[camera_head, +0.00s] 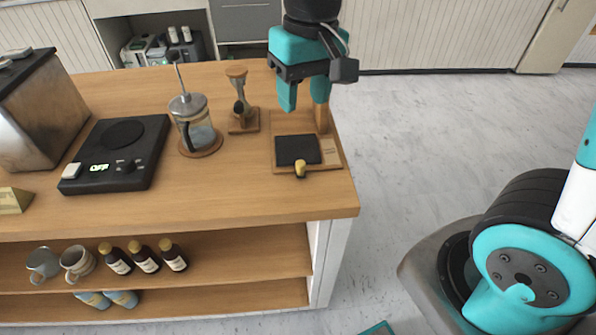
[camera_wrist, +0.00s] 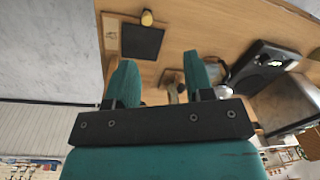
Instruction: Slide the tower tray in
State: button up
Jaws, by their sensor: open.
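The tower's wooden base (camera_head: 332,157) stands at the right end of the wooden counter, with an upright wooden post at its back right. The dark, flat tray (camera_head: 297,150) lies on the base's front left part, with a small yellow knob (camera_head: 300,169) at its front edge. The tray also shows at the top of the wrist view (camera_wrist: 142,42), with its knob (camera_wrist: 147,18) above it. My gripper (camera_head: 304,101) is open and empty, above and behind the tray, apart from it. Its right finger overlaps the post in the head view; I cannot tell whether they touch.
Left of the tower stand a small wooden stand (camera_head: 243,122), a French press (camera_head: 193,122) and a black scale (camera_head: 118,150) reading OFF. A metal box (camera_head: 35,110) is at far left. Mugs and bottles sit on the shelf below. The counter before the tray is clear.

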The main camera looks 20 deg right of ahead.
aim_at(301, 163)
jog(key=shift+m+h, duration=0.5)
jog(key=shift+m, duration=0.4)
jog(key=w+f, duration=0.1)
jog(key=f, duration=0.5)
jog(key=w+d+f, duration=0.1)
jog(key=f, duration=0.6)
jog(key=w+f, duration=0.1)
jog(key=f, duration=0.6)
jog(key=shift+w+d, duration=0.2)
jog(key=shift+w, duration=0.2)
jog(key=shift+c, duration=0.2)
